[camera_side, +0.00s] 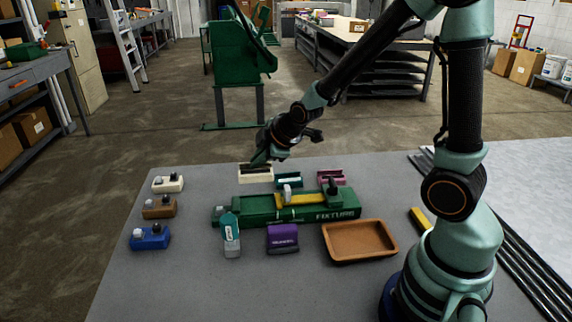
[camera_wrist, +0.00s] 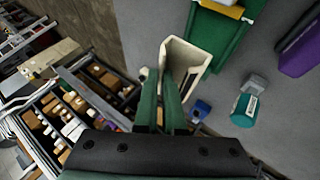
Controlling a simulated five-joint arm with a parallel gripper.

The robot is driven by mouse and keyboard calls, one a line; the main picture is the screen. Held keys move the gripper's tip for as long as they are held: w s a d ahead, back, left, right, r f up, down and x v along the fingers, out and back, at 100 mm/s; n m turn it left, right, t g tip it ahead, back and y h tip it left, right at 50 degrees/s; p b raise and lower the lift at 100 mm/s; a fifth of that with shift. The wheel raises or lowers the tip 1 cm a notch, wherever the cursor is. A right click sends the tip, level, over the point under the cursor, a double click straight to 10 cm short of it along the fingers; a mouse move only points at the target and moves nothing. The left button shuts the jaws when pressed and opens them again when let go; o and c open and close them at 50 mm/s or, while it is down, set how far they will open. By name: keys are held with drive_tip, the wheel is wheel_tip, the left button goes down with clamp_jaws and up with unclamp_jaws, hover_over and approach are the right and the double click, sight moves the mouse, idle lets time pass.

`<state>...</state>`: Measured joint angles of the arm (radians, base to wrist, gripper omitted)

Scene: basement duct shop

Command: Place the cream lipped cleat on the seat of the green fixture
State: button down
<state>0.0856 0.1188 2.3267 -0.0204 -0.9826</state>
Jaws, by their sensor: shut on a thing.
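The cream lipped cleat (camera_side: 256,174) is an open, trough-like piece at the back of the table. It also shows in the wrist view (camera_wrist: 200,52), with its long walls and hollow inside visible. My gripper (camera_side: 262,160) is shut on it, its green fingers (camera_wrist: 163,88) at the cleat's near end. I cannot tell whether the cleat touches the table. The green fixture (camera_side: 340,211) lies in front and to the right of the cleat, apart from it. It carries a yellow strip (camera_side: 300,199) and small upright parts. Its green body also shows in the wrist view (camera_wrist: 220,38).
A teal trough (camera_side: 289,181) and a pink one (camera_side: 332,178) stand behind the fixture. White, brown (camera_side: 159,208) and blue (camera_side: 150,239) blocks stand at left. A teal-capped item (camera_side: 230,238), purple block (camera_side: 283,240) and brown tray (camera_side: 328,246) are in front.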

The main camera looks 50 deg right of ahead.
drive_tip(key=shift+f, duration=4.25)
drive_tip(key=c, duration=1)
unclamp_jaws()
drive_tip(key=shift+s+a+r+m+g+y, duration=0.15)
drive_tip(key=shift+s+a+r+m+g, duration=0.4)
drive_tip(key=shift+s+r+m, duration=1.8)
drive_tip(key=shift+s+a+r+m+g+y, duration=0.2)
drive_tip(key=shift+s+a+r+m, duration=0.7)
drive_tip(key=shift+s+r, duration=2.7)
drive_tip(key=shift+s+a+r+m+g+y, duration=0.1)
drive_tip(key=shift+s+a+r+m+g, duration=0.4)
drive_tip(key=shift+s+r+m, duration=2.45)
